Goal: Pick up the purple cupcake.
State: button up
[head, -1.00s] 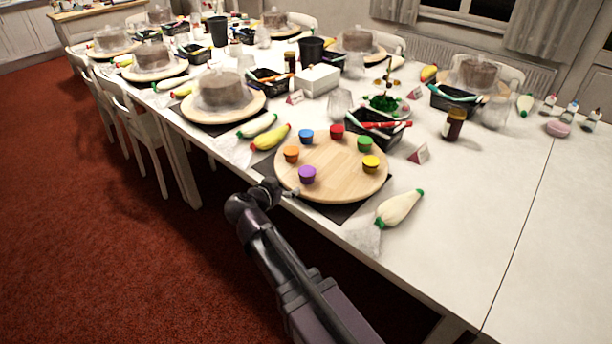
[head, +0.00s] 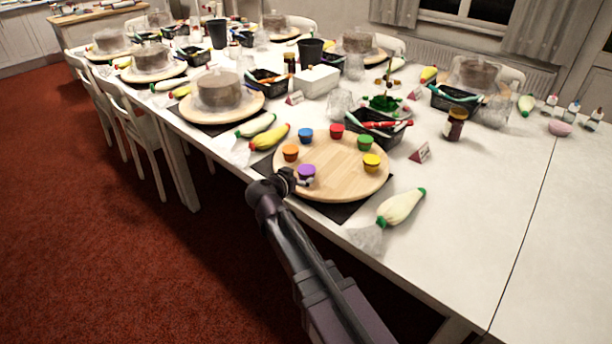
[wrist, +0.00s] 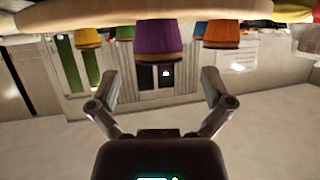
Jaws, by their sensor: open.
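The purple cupcake (head: 307,172) stands on the near left part of the round wooden turntable (head: 335,185). In the wrist view, which looks upside down, the purple cupcake (wrist: 159,40) hangs at the top centre, ahead of the gap between the fingers. My gripper (wrist: 160,88) is open and empty, with one finger to each side of the gap. In the head view my gripper (head: 303,183) is at the turntable's near left edge, close to the purple cupcake and partly covering its lower side. Whether a finger touches it cannot be told.
An orange cupcake (head: 291,153) stands close behind the purple one. Blue (head: 305,134), red (head: 337,131), green (head: 365,143) and yellow (head: 372,162) cupcakes ring the turntable. A piping bag (head: 401,207) lies to the right. The turntable's middle is bare.

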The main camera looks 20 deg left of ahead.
aim_at(304, 173)
jog(key=shift+b+x, duration=0.85)
jog(key=shift+x, duration=1.8)
jog(key=shift+d+r, duration=0.1)
jog(key=shift+r, duration=0.05)
jog(key=c, duration=1)
